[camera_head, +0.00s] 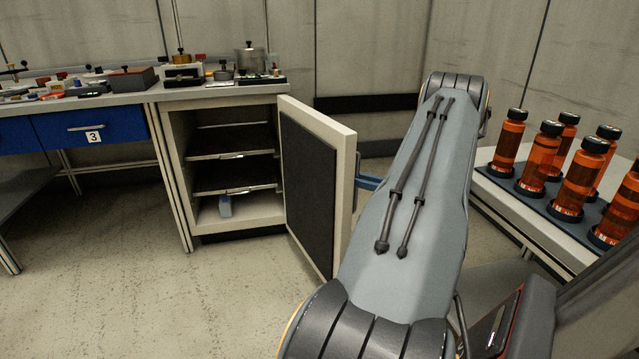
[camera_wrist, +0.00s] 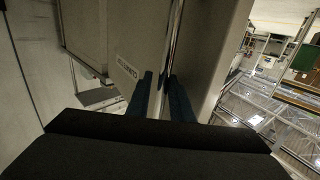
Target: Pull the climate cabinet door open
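The climate cabinet (camera_head: 178,150) stands under the bench with its door (camera_head: 318,150) swung wide open. The door's dark inner panel faces left, and two shelves show inside the cabinet. The door handle (camera_head: 356,180) is a vertical bar on the door's outer face. In the wrist view the handle (camera_wrist: 173,45) runs between the two blue fingers of my gripper (camera_wrist: 161,88), which appear closed around it. In the head view only a blue part of my gripper (camera_head: 369,182) shows beside the handle; my arm hides the rest.
Several orange bottles (camera_head: 541,158) with black caps stand in a rack on a side table at right, close to my arm. A bench with a blue drawer (camera_head: 92,128) and small equipment stands at left. The floor (camera_head: 150,270) before the cabinet is clear.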

